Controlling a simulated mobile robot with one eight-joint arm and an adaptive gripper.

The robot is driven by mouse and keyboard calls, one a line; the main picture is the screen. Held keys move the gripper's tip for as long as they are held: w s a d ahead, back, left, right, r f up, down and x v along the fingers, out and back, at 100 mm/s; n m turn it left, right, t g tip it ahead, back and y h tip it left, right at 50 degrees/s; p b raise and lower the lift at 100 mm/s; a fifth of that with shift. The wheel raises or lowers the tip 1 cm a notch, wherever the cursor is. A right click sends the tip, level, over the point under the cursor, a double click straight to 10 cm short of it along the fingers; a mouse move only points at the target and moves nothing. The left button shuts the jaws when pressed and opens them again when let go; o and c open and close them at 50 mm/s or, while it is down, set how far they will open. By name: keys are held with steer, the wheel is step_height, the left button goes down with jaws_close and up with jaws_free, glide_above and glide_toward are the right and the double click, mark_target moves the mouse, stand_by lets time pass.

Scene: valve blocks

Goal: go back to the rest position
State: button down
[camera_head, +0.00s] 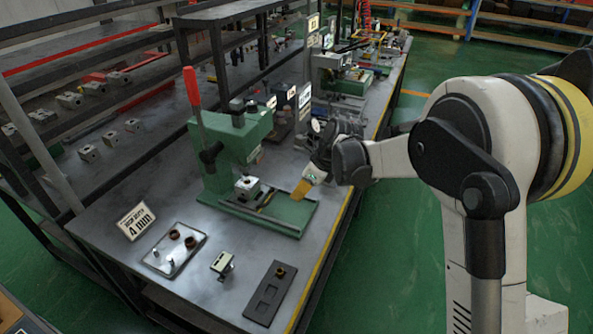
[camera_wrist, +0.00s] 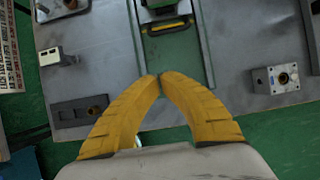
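My gripper (camera_head: 299,193) has yellow fingers and hangs at the table's front edge, by the right end of the green press base. In the wrist view, the fingertips of my gripper (camera_wrist: 160,76) meet with nothing visible between them. The green press (camera_head: 233,150) has a red-handled lever, and a metal valve block (camera_head: 247,187) sits on its base. The press base (camera_wrist: 172,60) lies beyond my fingertips in the wrist view. Another metal block (camera_wrist: 276,78) stands on the table at the right of that view. My arm is bent at the right of the head view.
On the near table are a metal tray (camera_head: 158,264) with small brown parts, a small fixture (camera_head: 222,264), a dark plate (camera_head: 262,308) with a brown ring, and a sign (camera_head: 136,221). A rack with several blocks (camera_head: 70,100) stands left. Green floor (camera_head: 400,270) is open at right.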

steer(key=s+d+r+n+t+h, duration=0.2)
steer(key=s+d+r+n+t, duration=0.1)
steer(key=s+d+r+n, duration=0.85)
steer(key=s+d+r+n+t+h, duration=0.1)
steer(key=s+d+n, duration=0.4)
steer(key=s, duration=0.3)
steer(key=s+d+r+n+t+h, duration=0.1)
steer(key=s+d+n, duration=0.4)
steer(key=s+d, duration=0.2)
steer(key=shift+s+h, duration=0.4)
steer(key=shift+s, duration=0.6)
